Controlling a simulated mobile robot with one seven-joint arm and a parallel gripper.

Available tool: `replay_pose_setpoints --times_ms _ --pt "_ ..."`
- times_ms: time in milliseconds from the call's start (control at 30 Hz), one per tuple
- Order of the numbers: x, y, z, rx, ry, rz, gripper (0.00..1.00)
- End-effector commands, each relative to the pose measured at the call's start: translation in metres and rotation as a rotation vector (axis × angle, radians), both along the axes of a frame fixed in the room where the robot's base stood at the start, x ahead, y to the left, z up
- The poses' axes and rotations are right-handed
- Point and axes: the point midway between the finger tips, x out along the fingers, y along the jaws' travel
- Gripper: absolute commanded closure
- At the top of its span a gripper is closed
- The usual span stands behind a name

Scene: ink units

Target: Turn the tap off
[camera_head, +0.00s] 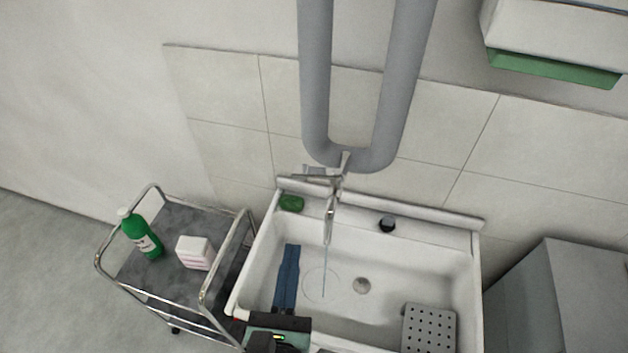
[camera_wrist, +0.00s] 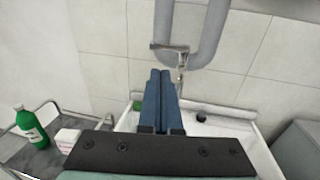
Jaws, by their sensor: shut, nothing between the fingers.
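The metal tap (camera_head: 330,205) stands at the back of the white sink (camera_head: 470,262), with its handle (camera_head: 343,162) at the top. A thin stream of water falls from the spout into the basin. My gripper (camera_head: 293,247) is shut and empty, its two blue fingers side by side over the left part of the basin, left of the spout and apart from it in the head view. In the wrist view my gripper (camera_wrist: 160,72) points towards the wall, and the tap (camera_wrist: 181,62) shows just right of the fingertips.
A green sponge (camera_head: 291,203) lies on the sink's back left ledge. A perforated plate (camera_head: 429,328) is at the basin's right. A trolley (camera_head: 178,283) with a green bottle (camera_head: 141,234) and a white box (camera_head: 194,252) stands left. Grey pipes (camera_head: 316,70) hang behind the tap.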

Motion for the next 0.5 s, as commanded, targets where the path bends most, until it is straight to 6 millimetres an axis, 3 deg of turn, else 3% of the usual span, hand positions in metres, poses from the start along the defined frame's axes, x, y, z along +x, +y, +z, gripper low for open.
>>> replay_pose_setpoints --times_ms 167,500 --pt "0.014 -0.002 0.001 -0.014 0.002 -0.001 1.00" --pt "0.072 -0.011 0.003 -0.010 -0.001 -0.001 1.00"
